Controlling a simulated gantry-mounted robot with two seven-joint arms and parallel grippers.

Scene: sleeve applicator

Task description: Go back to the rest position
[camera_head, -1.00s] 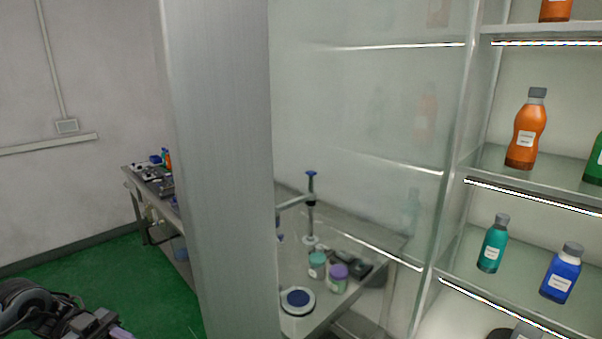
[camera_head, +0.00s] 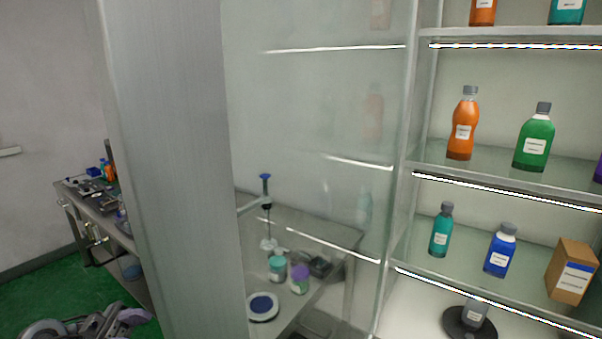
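My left gripper (camera_head: 128,318) is at the bottom left edge of the head view, low over the green floor. It is partly cut off by the frame, and its fingers cannot be made out well enough to tell open from shut. Nothing can be made out in it. My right gripper is not in view.
A tall grey panel (camera_head: 165,150) stands close in front. To its right, glass shelves (camera_head: 505,167) hold several bottles, among them an orange bottle (camera_head: 463,125), and a brown box (camera_head: 572,272). A cluttered bench (camera_head: 130,240) stands at the left. Green floor (camera_head: 40,300) is open at lower left.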

